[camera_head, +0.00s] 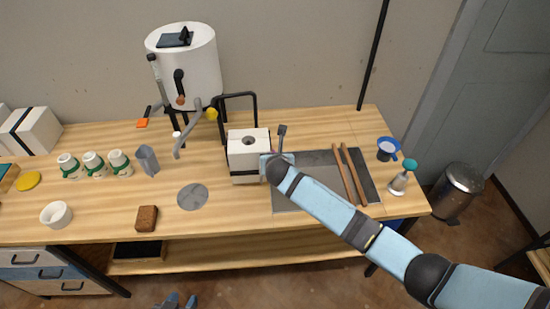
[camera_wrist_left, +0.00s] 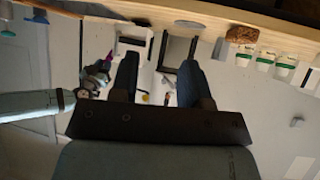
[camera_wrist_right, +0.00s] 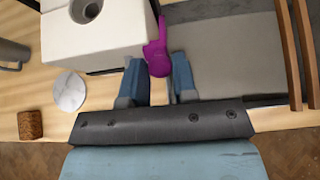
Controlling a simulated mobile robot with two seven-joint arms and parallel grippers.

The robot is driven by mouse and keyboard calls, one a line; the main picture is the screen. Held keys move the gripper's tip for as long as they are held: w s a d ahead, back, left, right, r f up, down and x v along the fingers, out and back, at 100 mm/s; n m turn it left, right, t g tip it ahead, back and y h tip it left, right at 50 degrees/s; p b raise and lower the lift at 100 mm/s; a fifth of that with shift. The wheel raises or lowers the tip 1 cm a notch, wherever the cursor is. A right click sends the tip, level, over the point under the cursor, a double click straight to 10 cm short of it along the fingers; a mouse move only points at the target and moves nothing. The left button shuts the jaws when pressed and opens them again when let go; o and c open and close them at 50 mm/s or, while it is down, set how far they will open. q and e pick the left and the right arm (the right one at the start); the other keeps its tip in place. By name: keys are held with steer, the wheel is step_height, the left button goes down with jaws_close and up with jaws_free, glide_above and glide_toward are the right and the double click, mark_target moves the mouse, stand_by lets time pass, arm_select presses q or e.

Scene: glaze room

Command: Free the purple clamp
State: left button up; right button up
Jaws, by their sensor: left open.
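The purple clamp (camera_wrist_right: 158,48) sits at the right side of the white block mould (camera_wrist_right: 95,35), which has a round hole in its top. The mould (camera_head: 248,150) also stands on the bench in the head view, where the clamp is hidden behind my right arm. My right gripper (camera_wrist_right: 160,78) has its blue fingers on both sides of the clamp's lower end, which fills the narrow gap between them; it looks shut on it. My left gripper (camera_head: 176,301) is open and empty, low in front of the bench; its fingers (camera_wrist_left: 155,80) stand wide apart in the left wrist view.
A grey board (camera_head: 305,195) with two wooden sticks (camera_head: 350,175) lies right of the mould. A grey disc (camera_head: 192,197) and a brown sponge (camera_head: 147,218) lie to its left. A white tank (camera_head: 186,65) stands behind.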

steer(key=o, duration=0.4)
steer(key=shift+c, duration=0.2)
steer(key=shift+s, duration=0.1)
steer(key=b+v, duration=0.1)
steer(key=v, duration=1.2)
steer(key=shift+s+r, duration=0.25)
steer(key=shift+s, duration=0.05)
steer(key=shift+f, duration=0.1)
